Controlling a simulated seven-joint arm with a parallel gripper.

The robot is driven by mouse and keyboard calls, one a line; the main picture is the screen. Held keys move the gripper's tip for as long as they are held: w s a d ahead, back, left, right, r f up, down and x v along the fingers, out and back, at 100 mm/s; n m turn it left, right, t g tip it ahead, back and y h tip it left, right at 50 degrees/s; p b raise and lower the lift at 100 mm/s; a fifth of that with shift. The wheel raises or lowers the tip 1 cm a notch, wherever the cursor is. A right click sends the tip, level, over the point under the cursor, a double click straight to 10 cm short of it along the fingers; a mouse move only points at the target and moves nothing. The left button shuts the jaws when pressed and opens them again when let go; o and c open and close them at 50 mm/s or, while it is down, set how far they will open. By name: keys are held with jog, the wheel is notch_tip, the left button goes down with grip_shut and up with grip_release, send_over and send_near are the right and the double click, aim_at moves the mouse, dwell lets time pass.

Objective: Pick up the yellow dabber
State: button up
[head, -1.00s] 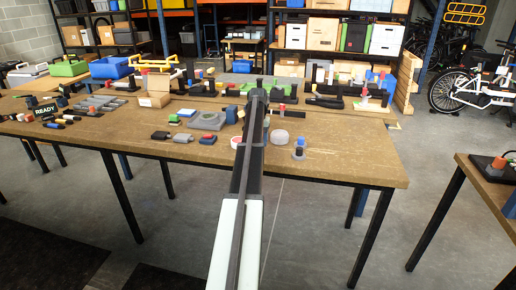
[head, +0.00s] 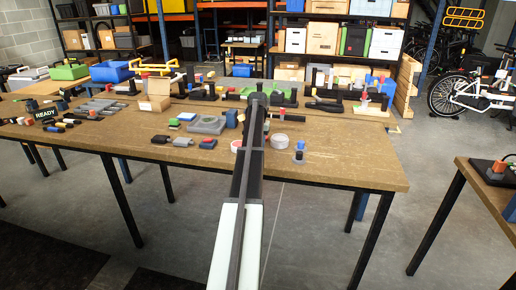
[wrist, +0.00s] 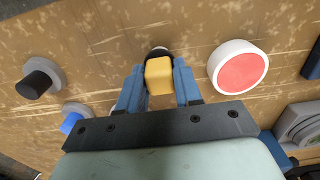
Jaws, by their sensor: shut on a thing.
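The yellow dabber (wrist: 159,76) is in the wrist view, between the two blue fingers of my gripper (wrist: 158,88). The fingers touch its sides and are shut on it. Its dark, rounded far end shows beyond the yellow body. The tabletop is behind it; I cannot tell whether the dabber is clear of the wood. In the head view my arm hides the fingers and most or all of the dabber.
A white round tub with a red top (wrist: 239,68) is close on the right in the wrist view. A grey-and-black round piece (wrist: 40,78) and a blue-topped piece (wrist: 73,121) are on the left. The wooden table (head: 330,160) has bare room at its front right.

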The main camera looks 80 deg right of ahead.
notch_tip(320, 180, up, 10)
jog(key=shift+f, duration=0.1)
dwell(0.4)
